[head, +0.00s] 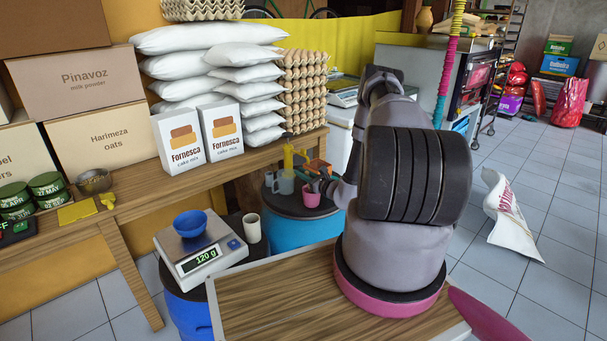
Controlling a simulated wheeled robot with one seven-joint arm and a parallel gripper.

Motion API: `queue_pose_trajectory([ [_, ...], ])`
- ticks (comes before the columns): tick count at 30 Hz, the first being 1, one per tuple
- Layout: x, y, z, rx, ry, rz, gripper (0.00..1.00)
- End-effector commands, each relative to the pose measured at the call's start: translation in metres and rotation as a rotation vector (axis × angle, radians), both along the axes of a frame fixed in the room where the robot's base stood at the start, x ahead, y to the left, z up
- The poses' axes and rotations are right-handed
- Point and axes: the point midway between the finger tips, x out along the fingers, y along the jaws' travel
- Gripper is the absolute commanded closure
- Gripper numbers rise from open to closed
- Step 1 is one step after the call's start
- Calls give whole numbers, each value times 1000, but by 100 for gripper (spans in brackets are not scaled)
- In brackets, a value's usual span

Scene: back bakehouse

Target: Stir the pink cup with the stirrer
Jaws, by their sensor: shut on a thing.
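The pink cup (311,198) stands upright on the dark top of a blue drum, left of my arm. My gripper (319,184) is just above the cup's mouth, partly hidden behind my own arm. It is shut on a thin thing that I take to be the stirrer, of which little can be made out. I cannot tell whether the stirrer's lower end is inside the cup or touches its wall.
A grey mug (285,183), a yellow bottle (288,156) and an orange item (318,166) crowd around the cup on the drum (296,233). A scale (201,249) with a blue bowl (190,223) and a cream cup (252,228) stand nearer, at left.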

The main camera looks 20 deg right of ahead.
Motion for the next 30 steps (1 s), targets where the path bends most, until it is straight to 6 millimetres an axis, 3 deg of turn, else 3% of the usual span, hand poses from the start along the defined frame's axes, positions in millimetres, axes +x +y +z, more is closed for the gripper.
queue_pose_trajectory([
  [10,0,1,3,-1,-1,0,100],
  [30,-4,11,56,-1,-1,0,100],
])
